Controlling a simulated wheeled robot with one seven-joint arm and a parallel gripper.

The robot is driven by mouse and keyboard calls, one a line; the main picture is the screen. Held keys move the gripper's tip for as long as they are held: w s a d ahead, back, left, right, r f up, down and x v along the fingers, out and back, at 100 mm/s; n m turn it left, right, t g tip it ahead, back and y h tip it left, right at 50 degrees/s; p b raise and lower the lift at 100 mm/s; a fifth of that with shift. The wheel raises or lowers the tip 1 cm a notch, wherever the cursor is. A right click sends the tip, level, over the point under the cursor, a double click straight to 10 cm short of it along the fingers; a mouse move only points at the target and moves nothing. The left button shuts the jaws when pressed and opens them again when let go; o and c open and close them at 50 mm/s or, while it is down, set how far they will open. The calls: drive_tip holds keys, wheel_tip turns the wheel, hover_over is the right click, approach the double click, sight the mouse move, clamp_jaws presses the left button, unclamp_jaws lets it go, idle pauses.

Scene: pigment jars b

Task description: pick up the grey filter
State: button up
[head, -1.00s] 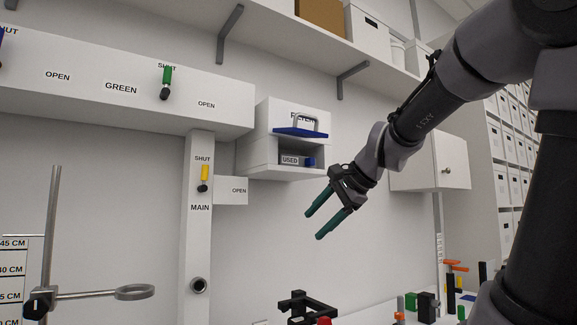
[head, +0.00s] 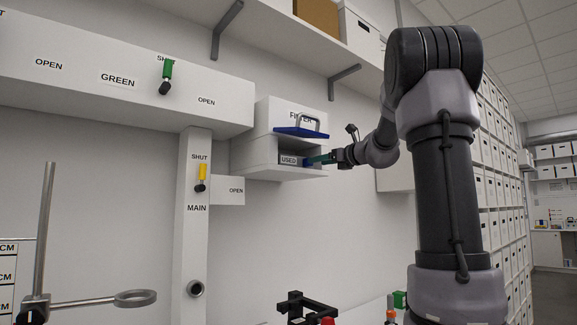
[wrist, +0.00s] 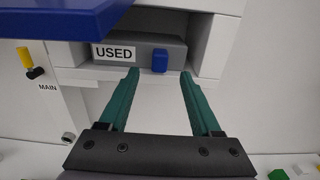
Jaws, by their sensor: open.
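The grey filter (wrist: 142,48) is a flat grey block lying in the lower open slot of the white wall box, with a blue tab (wrist: 160,61) on its front. It carries or sits behind a white label reading USED (wrist: 114,52). In the head view the blue tab and my fingers largely hide it. My gripper (wrist: 160,76) is open and empty, just in front of the slot. Its two green fingers point at the slot, one on each side of the blue tab and apart from it. In the head view my gripper (head: 318,160) is at the slot's right side.
A blue plate (head: 301,132) with a grey handle juts out above the slot, under the FILTER label. It overhangs the upper left of the wrist view. The MAIN column (head: 196,225) stands left. A ring stand (head: 135,298) is at lower left. The shelf bracket hangs above.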

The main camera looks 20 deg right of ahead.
sight(291, 163)
drive_tip(key=x, duration=0.5)
drive_tip(key=shift+w+f, duration=0.15)
drive_tip(key=shift+f, duration=0.2)
clamp_jaws()
